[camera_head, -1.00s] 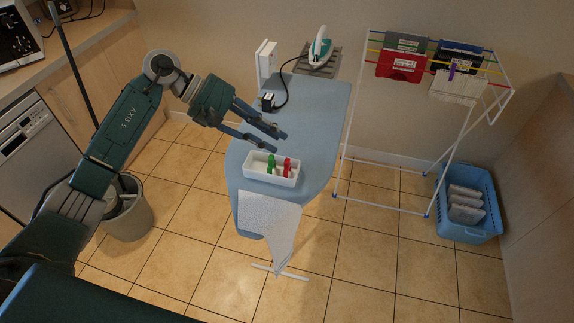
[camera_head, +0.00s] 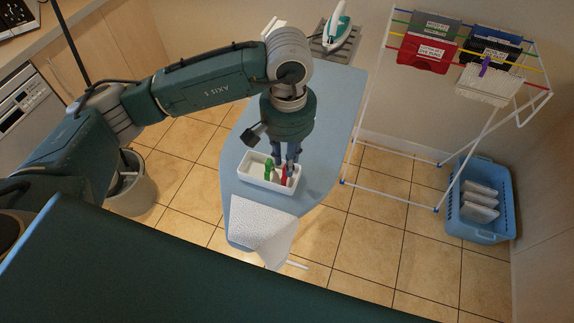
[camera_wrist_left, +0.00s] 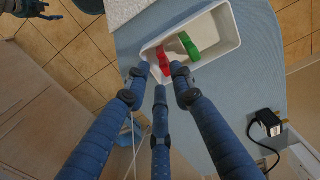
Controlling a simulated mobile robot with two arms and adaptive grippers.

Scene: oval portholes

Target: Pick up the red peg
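The red peg (camera_head: 284,178) stands in a white tray (camera_head: 246,170) on the ironing board. In the left wrist view the red peg (camera_wrist_left: 163,62) is near one end of the tray (camera_wrist_left: 226,25). A green peg (camera_head: 268,169) is beside it, with a pale piece between them. My left gripper (camera_head: 287,163) points down over the tray's right end. In the left wrist view its fingers (camera_wrist_left: 160,74) are spread, with tips around the red peg; contact cannot be told. What seems my right gripper (camera_wrist_left: 30,8) shows at the top-left edge, its opening unclear.
The blue ironing board (camera_head: 338,110) holds an iron (camera_head: 336,28) at its far end and a white cloth (camera_head: 260,222) at its near end. A drying rack (camera_head: 398,190) stands to the right.

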